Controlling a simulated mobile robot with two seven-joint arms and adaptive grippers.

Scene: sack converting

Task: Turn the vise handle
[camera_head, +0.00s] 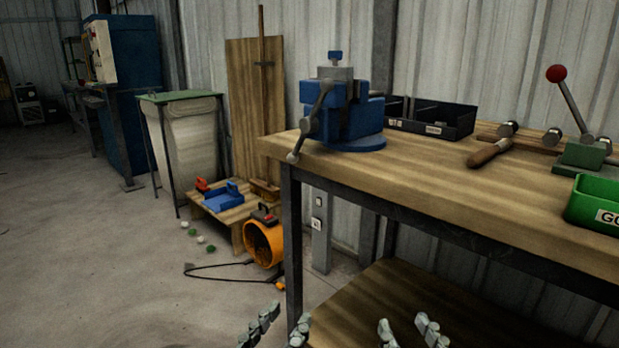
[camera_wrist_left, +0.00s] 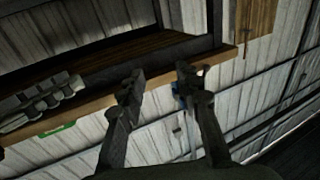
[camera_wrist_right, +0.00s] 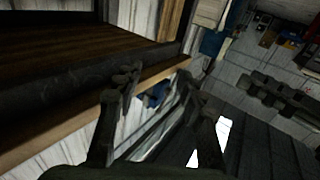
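A blue bench vise (camera_head: 345,115) stands at the left end of the wooden workbench (camera_head: 430,185). Its grey vise handle (camera_head: 301,142) hangs slanted across the vise's front, its lower knob out past the bench edge. My left gripper (camera_head: 279,331) is low in the head view, below the vise and in front of the bench, apart from the handle. Its fingers are spread and empty in the left wrist view (camera_wrist_left: 158,80). My right gripper (camera_head: 408,332) is to its right, also low, with spread, empty fingers in the right wrist view (camera_wrist_right: 160,90). Small blue patches, probably the vise, show in both wrist views.
Black bins (camera_head: 430,118), a wooden-handled hammer (camera_head: 490,153), a red-knobbed lever tool (camera_head: 570,100) and a green bin (camera_head: 597,205) are on the bench. An orange blower (camera_head: 263,243) stands on the floor beside the bench leg. The floor at left is mostly clear.

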